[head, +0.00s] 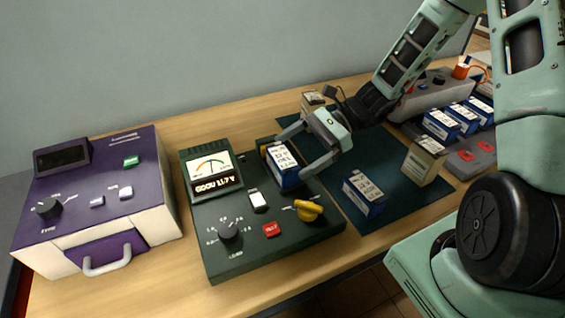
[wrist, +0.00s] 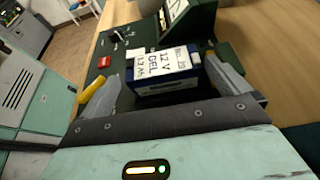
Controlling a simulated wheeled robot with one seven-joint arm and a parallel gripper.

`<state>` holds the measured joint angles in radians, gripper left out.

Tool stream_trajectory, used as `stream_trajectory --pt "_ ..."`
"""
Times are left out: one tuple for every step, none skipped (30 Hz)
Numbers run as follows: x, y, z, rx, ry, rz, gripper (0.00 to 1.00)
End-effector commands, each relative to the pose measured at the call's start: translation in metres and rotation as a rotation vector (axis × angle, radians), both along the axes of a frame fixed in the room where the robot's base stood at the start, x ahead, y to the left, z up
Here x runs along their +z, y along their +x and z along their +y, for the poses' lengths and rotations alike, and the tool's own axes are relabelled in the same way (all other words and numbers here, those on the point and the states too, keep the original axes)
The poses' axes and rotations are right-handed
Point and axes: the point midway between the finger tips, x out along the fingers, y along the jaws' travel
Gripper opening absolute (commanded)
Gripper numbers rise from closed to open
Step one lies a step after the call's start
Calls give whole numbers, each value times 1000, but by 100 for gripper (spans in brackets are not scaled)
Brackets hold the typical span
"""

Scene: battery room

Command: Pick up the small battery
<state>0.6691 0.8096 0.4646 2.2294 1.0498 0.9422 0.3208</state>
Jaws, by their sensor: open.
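A small blue battery with a white labelled top (head: 283,166) stands on the back right of the dark green tester (head: 215,262). My gripper (head: 291,156) is open, with one finger on each side of this battery. In the wrist view the battery (wrist: 163,72) is between the spread fingers (wrist: 163,84), with a visible gap at least on the left; contact on the right is unclear. Another blue battery (head: 365,195) and a cream battery (head: 424,162) stand on the dark green mat (head: 345,165). The battery's lower part is partly hidden by my gripper.
A purple and cream box (head: 100,195) with a handle stands at the left. A grey charger (head: 470,155) with several blue batteries (head: 440,125) stands at the right. A small box-like item (head: 313,101) is behind my gripper. Bare wood shows between the purple box and the tester.

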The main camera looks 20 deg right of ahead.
Motion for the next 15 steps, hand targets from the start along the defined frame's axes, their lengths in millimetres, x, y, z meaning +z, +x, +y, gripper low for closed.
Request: stream_trajectory --pt "-1 0 3 1 0 1 100" --pt "-2 0 4 1 0 1 100" --pt "-3 0 6 1 0 0 100" --pt "-3 0 8 2 0 1 100" --pt "-4 0 10 2 1 0 100" --pt "-6 1 15 3 1 1 100" --pt "-7 1 19 2 1 2 100" --pt "-9 1 23 3 2 3 100" --pt "-11 2 29 3 1 2 100" --pt "-13 2 33 4 2 3 100" --pt "-15 2 37 4 2 3 100" --pt "-17 3 42 2 1 1 100" --pt "-19 3 45 2 1 1 100" --pt "-20 3 48 2 1 1 100" --pt "-21 3 50 1 1 1 100"
